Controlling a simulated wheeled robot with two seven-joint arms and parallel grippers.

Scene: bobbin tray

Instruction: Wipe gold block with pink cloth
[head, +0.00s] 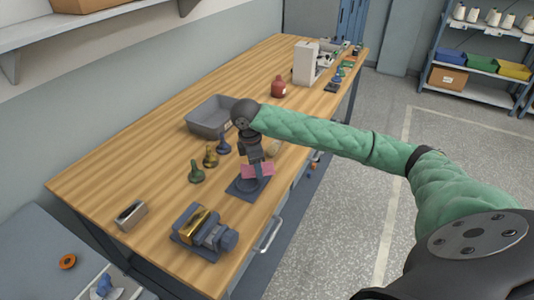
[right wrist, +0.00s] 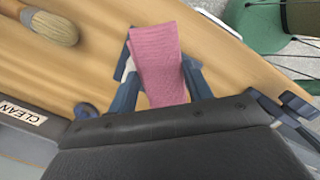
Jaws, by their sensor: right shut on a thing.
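The gold block (head: 194,222) sits in a dark grey vise-like holder (head: 216,235) at the near end of the wooden table. The pink cloth (head: 257,170) is held in my right gripper (head: 254,166). In the right wrist view the pink cloth (right wrist: 158,62) hangs between the two blue-grey fingers, which are shut on it. The gripper and cloth are over a dark square pad (head: 245,186), to the right of and behind the gold block, apart from it. My left gripper does not show.
A grey bin (head: 211,117) stands behind the gripper. Green (head: 196,174), gold (head: 210,156) and blue (head: 223,143) knobbed pieces stand left of it. A small metal box (head: 131,215) is at the near left. A brush (right wrist: 48,27) lies close by. A red bottle (head: 278,87) stands farther back.

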